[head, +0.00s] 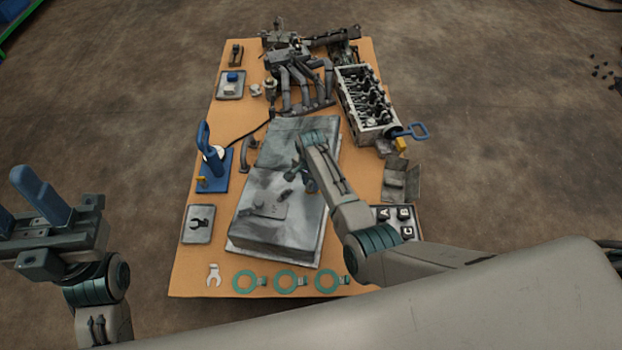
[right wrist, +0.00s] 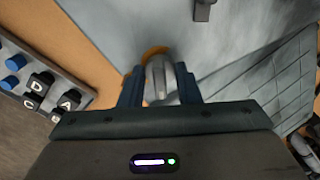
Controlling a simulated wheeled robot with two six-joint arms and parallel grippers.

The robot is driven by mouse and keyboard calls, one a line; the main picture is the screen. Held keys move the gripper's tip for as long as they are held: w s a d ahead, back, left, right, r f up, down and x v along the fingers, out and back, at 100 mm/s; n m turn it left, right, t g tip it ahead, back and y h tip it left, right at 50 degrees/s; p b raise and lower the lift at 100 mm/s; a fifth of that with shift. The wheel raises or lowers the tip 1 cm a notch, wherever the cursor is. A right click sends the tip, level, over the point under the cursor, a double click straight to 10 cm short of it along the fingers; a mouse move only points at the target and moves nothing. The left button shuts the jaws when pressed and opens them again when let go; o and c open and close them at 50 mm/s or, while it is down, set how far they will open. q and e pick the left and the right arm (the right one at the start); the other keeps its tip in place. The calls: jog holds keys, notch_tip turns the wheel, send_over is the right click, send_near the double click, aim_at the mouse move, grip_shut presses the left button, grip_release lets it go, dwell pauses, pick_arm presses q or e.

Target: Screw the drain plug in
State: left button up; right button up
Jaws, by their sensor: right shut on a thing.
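The large grey oil pan (head: 290,145) lies on the orange-topped table, and its grey surface also fills much of the right wrist view (right wrist: 240,50). My right gripper (head: 308,187) is over the pan's right part. In the right wrist view its blue fingers (right wrist: 160,92) are shut on the silver drain plug (right wrist: 160,78). An orange-brown ring shape shows at the plug's far end. The fingers hide part of the plug, and I cannot tell whether it touches the pan or sits in a hole. My left gripper (head: 22,205) is open and empty, off the table's left side.
A tray of lettered black pieces (head: 380,212) stands right of the pan. A blue stand (head: 215,170) is left. An engine head (head: 365,100) and pipes (head: 290,80) fill the back.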

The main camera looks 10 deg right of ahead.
jog(key=shift+m, duration=0.5)
jog(key=shift+r+m+p, duration=0.1)
jog(key=shift+m+p, duration=0.4)
jog(key=shift+m, duration=0.5)
jog(key=m, duration=0.2)
jog(key=shift+m+p, duration=0.3)
jog(key=shift+f+m, duration=0.2)
jog(key=shift+m, duration=0.7)
jog(key=shift+m+p, duration=0.3)
jog(key=shift+m, duration=0.7)
jog(key=m, duration=0.3)
